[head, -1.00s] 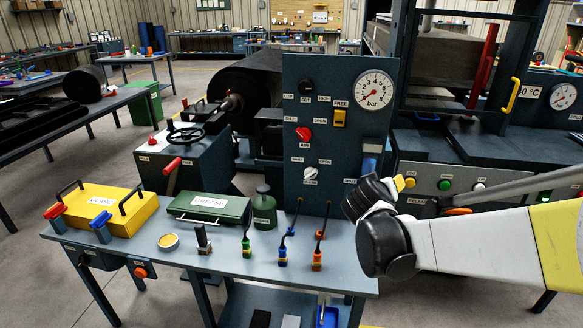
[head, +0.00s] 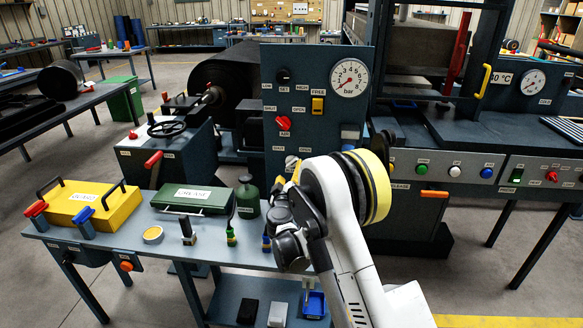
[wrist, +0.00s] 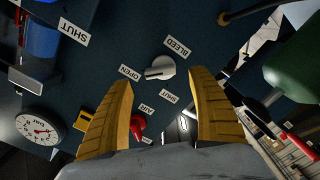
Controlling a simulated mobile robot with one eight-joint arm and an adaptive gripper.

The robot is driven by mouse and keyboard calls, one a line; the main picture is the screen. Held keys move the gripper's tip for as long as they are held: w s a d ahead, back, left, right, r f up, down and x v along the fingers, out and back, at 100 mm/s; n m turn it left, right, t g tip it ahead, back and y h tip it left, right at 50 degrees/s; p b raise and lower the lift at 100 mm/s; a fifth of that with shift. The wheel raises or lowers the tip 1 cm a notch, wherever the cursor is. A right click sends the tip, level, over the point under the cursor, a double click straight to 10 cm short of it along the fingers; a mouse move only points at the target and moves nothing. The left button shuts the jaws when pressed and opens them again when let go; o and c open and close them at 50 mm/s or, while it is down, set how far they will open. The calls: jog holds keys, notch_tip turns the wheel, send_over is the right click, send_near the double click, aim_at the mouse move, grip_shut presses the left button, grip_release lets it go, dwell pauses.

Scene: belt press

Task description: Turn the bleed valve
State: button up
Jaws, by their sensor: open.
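The bleed valve is a white knob (wrist: 160,68) on the dark blue panel, with BLEED, OPEN and SHUT labels around it in the wrist view. Its bar lies roughly level there, with one end towards the OPEN label. In the head view the knob (head: 291,161) shows just above my gripper, partly covered. My gripper (wrist: 161,80) is open, its two yellow fingers apart and nothing between them. The knob appears between and beyond the fingertips, apart from both. In the head view my arm hides most of the gripper (head: 295,174).
A red air knob (wrist: 137,124) sits close by the left finger in the wrist view. The panel also has a yellow switch (head: 318,105) and a gauge (head: 349,77). The bench (head: 190,250) below holds a green grease box (head: 193,198) and a green oil can (head: 248,198).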

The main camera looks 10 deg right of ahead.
aim_at(292, 165)
jog(key=b+x, duration=0.1)
jog(key=x, duration=0.5)
jog(key=c, duration=1.2)
